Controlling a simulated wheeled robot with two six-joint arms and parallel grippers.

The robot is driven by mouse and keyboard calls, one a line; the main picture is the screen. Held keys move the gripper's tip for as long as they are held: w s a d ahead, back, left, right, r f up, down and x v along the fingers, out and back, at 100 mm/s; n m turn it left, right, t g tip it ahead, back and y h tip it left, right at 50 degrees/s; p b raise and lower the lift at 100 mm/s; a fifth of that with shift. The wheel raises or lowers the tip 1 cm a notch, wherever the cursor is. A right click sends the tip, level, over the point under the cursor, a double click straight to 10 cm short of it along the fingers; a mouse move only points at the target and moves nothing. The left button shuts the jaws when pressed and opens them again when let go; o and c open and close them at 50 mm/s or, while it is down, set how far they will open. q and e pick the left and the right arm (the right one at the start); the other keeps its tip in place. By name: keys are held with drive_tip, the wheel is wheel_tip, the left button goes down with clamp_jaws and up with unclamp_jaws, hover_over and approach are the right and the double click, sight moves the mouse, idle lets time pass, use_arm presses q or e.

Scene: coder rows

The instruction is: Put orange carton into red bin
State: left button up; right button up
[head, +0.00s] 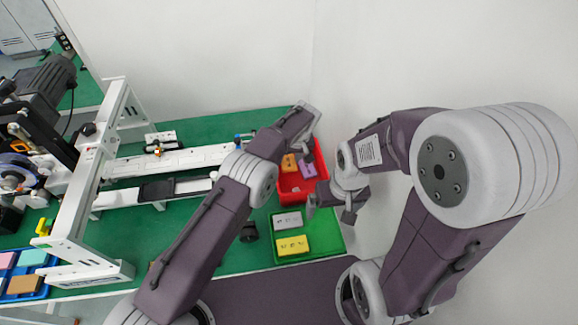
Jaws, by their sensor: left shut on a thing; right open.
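The orange carton (289,162) shows in the head view within the outline of the red bin (291,197), just left of a purple carton (308,170). My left gripper (302,146) is over the far part of the red bin. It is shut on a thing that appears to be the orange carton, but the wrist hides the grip. I cannot tell whether the carton touches the bin floor. My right gripper (331,205) is open and empty, near the right edge of the bins.
A green tray (322,243) in front of the red bin holds a grey carton (288,221) and a yellow carton (292,245). A white conveyor machine (180,158) fills the left of the green table. A blue tray (40,291) with several coloured blocks is at lower left. A white wall stands behind.

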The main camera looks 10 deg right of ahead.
sight(290, 162)
use_arm(q)
wheel_tip(290, 162, down, 4)
drive_tip(key=shift+f+b, duration=0.15)
drive_tip(key=shift+b, duration=1)
drive_tip(key=shift+f+b, duration=0.45)
drive_tip(key=shift+s, duration=0.1)
drive_tip(key=o, duration=1.1)
drive_tip(key=shift+o, duration=0.2)
drive_tip(key=shift+r, duration=0.2)
drive_tip(key=shift+r+p, duration=0.65)
drive_tip(key=shift+p, duration=0.25)
drive_tip(key=v, duration=1.1)
drive_tip(key=shift+d+r, duration=0.15)
drive_tip(key=shift+r, duration=0.1)
